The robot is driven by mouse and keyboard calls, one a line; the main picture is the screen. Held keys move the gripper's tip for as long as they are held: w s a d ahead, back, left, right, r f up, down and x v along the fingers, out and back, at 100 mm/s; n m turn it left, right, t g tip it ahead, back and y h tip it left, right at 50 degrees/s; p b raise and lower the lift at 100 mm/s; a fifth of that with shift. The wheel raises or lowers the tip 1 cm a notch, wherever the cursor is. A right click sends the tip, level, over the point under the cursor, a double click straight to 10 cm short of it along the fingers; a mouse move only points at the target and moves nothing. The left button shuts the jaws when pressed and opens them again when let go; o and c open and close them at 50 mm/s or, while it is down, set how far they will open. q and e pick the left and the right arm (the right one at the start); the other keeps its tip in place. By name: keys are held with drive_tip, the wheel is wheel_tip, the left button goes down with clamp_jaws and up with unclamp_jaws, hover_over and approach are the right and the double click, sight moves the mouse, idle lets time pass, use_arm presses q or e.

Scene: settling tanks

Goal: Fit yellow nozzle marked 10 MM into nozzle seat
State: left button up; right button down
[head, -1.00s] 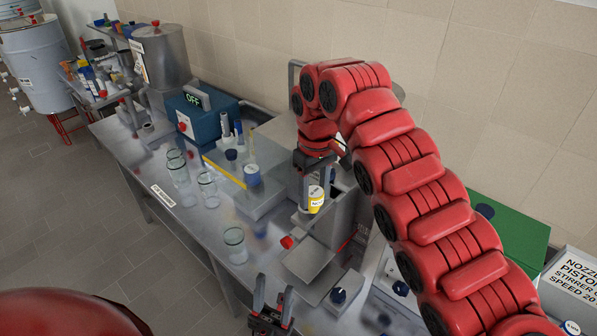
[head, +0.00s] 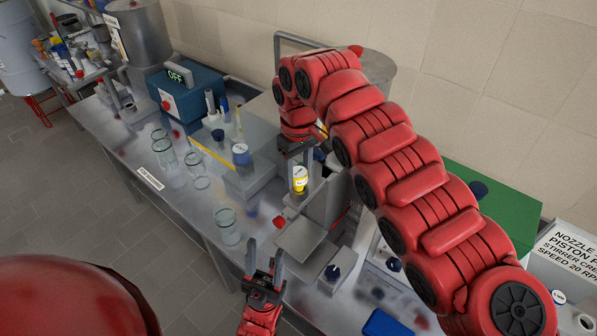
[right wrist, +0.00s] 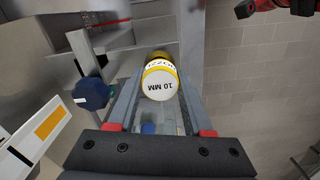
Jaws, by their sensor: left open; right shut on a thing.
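The yellow nozzle (head: 300,180), with a white end marked 10 MM, is between the fingers of my right gripper (head: 299,168). In the right wrist view the nozzle (right wrist: 160,80) has its marked end facing the camera, and the right gripper (right wrist: 160,95) is shut on it. In the head view the nozzle is in the air in front of the grey metal stand (head: 325,205), above its flat plate (head: 300,239). I cannot tell which part is the nozzle seat. My left gripper (head: 264,268) is open and empty, in front of the plate, near the bench's front edge.
Several glass beakers (head: 227,228) stand along the bench's front. A grey block (head: 245,172) holds tubes and a blue-and-white piece.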

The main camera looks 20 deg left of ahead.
drive_tip(key=shift+f, duration=0.25)
drive_tip(key=shift+c, duration=1.6)
unclamp_jaws()
drive_tip(key=shift+w+r, duration=0.1)
drive_tip(key=shift+r, duration=0.1)
